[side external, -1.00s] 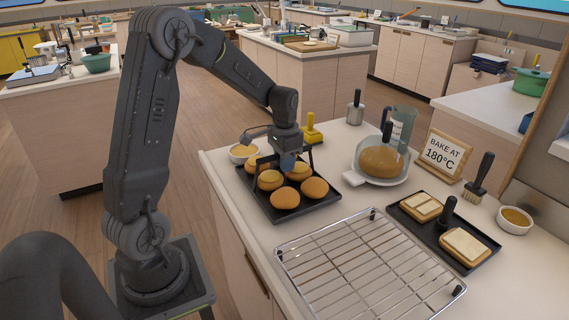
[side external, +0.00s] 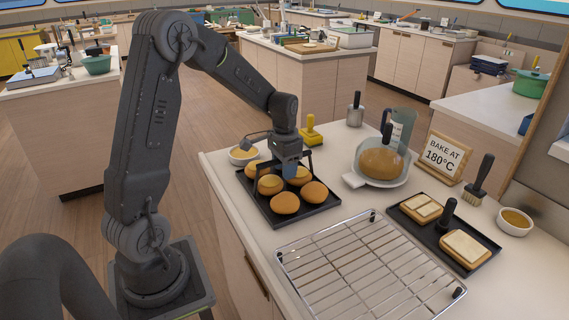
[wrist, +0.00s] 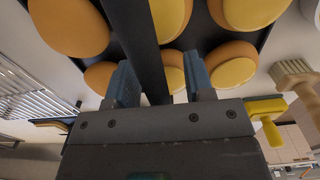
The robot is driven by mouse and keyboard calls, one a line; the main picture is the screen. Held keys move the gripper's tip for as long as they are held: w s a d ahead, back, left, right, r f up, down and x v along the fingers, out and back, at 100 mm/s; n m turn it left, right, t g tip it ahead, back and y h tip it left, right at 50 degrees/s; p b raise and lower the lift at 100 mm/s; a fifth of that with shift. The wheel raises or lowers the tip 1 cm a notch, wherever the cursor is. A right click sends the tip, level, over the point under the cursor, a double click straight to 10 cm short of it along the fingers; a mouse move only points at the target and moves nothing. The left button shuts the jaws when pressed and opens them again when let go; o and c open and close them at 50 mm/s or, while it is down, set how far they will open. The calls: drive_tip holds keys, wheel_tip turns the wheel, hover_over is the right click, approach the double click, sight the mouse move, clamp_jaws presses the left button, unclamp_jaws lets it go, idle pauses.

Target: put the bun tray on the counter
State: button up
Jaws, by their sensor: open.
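The bun tray (side external: 262,212) is a dark tray with several golden buns on it, resting on the white counter (side external: 232,204) behind the wire rack. It has a dark raised handle across its middle. My gripper (side external: 291,172) is over the tray, pointing down. In the wrist view my gripper (wrist: 160,85) is open, with one blue-grey finger on each side of the tray's dark handle bar (wrist: 146,45). Buns (wrist: 68,25) show on both sides of the bar. I cannot tell whether the fingers touch the bar.
A wire cooling rack (side external: 365,265) lies in front of the tray. A glass-covered loaf (side external: 382,163), a sign (side external: 440,152), a dark tray with slabs (side external: 470,250) and a brush (side external: 478,176) stand to the right. A small bowl (side external: 243,155) and yellow tool (side external: 311,132) are close behind the tray.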

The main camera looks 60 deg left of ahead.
wheel_tip(320, 180, up, 12)
drive_tip(key=shift+f, duration=0.15)
drive_tip(key=shift+d+r, duration=0.1)
drive_tip(key=shift+r, duration=0.15)
drive_tip(key=s+d+r+t, duration=0.2)
drive_tip(key=s+d+t, duration=0.3)
drive_tip(key=s+d, duration=1.1)
drive_tip(key=d, duration=0.3)
drive_tip(key=shift+s+d+t, duration=0.3)
drive_tip(key=shift+s+d, duration=0.05)
